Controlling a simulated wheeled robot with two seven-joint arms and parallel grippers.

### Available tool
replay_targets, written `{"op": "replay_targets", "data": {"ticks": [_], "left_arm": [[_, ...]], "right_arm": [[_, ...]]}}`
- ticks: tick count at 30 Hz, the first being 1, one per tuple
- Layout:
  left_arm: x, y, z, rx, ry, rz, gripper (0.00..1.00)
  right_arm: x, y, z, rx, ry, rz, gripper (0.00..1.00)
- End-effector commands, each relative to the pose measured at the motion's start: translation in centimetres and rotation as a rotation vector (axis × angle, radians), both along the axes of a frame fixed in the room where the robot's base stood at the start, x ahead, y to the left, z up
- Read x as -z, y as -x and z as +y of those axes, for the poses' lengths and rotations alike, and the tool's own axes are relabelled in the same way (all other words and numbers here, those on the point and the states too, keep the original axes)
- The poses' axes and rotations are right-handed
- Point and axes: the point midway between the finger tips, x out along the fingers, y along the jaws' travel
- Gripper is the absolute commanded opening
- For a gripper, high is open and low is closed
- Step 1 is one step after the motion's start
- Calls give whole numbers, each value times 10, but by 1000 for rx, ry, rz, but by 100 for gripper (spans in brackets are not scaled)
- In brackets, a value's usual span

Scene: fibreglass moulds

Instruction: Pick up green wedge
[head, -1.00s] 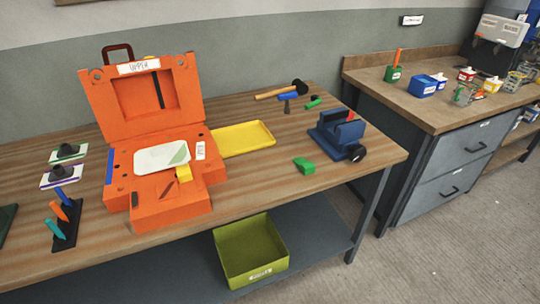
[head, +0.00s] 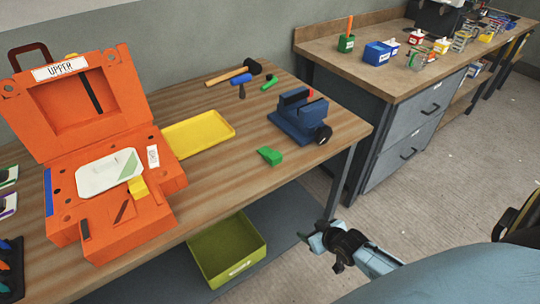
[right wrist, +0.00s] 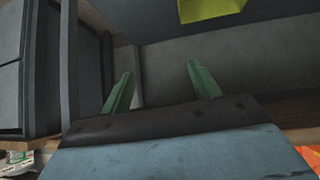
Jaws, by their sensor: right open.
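The green wedge (head: 270,156) lies on the wooden table near its front right edge, in front of the blue vise, in the head view. My right gripper (head: 304,238) is beyond the table's front edge, lower than the tabletop and to the lower right of the wedge, apart from it. In the right wrist view its two green fingers (right wrist: 159,88) are spread with nothing between them. The wedge does not show in the right wrist view. My left gripper is not in view.
A blue vise (head: 303,116) stands behind the wedge. A yellow tray (head: 200,134) and an orange mould case (head: 160,180) are to its left. A green bin (head: 228,250) sits on the lower shelf; it shows in the right wrist view (right wrist: 212,8). Bare tabletop surrounds the wedge.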

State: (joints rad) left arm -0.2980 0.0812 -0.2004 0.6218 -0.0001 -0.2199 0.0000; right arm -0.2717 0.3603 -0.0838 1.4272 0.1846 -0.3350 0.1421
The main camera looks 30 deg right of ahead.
Motion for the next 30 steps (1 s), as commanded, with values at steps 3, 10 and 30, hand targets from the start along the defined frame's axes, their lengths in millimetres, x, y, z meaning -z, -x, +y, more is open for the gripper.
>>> {"op": "replay_targets", "data": {"ticks": [3,10,30], "left_arm": [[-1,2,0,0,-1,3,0],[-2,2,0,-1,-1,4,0],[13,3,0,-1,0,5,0]], "right_arm": [[-87,-48,-3,-24,-22,-168,62],[-187,-81,8,-74,-60,-341,62],[-175,-159,17,-84,-68,-372,62]]}}
